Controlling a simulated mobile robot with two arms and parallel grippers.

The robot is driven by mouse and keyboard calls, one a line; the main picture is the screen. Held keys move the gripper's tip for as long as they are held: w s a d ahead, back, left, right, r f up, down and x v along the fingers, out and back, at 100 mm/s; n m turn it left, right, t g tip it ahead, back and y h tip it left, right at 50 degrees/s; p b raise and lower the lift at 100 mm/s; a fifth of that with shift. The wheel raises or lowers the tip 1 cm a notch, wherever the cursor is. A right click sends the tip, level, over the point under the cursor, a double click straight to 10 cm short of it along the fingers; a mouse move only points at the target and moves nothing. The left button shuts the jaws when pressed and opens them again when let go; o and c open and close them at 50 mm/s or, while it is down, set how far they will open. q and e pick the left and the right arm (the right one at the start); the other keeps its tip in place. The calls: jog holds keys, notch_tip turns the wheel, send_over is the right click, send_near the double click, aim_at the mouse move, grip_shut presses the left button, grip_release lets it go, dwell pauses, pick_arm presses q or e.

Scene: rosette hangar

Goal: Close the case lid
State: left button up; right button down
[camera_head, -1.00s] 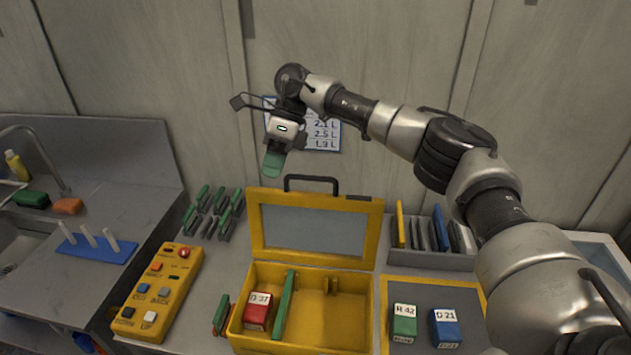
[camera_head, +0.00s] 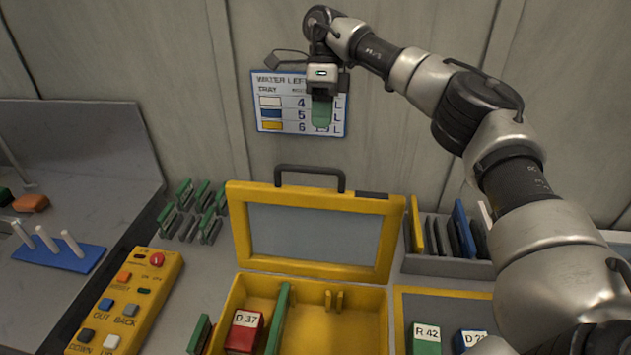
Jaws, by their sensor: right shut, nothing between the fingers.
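The yellow case (camera_head: 340,330) stands open on the bench. Its lid (camera_head: 236,225) with a grey inner panel stands about upright at the back edge, with a dark handle (camera_head: 310,168) on top. A red block marked D 37 (camera_head: 243,332) and a green divider (camera_head: 278,318) are inside the case at the left. My right gripper (camera_head: 321,113) has green fingertips, points down and is shut and empty. In the picture it is above the lid's handle, apart from it, in front of the wall sign. My left gripper is not in view.
A yellow button panel (camera_head: 130,308) lies left of the case. Small green-topped racks (camera_head: 197,212) stand behind it. A grey holder (camera_head: 445,265) with upright plates is at the right. A green block (camera_head: 425,340) and a blue block (camera_head: 470,339) sit on a yellow-edged mat.

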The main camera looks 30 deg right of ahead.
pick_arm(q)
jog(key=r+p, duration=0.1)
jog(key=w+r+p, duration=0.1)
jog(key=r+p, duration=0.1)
pick_arm(e)
jog(key=s+a+f, duration=0.5)
jog(key=s+f, duration=0.1)
jog(key=f, duration=0.2)
jog(key=shift+s+f, duration=0.25)
jog(key=shift+f, duration=0.1)
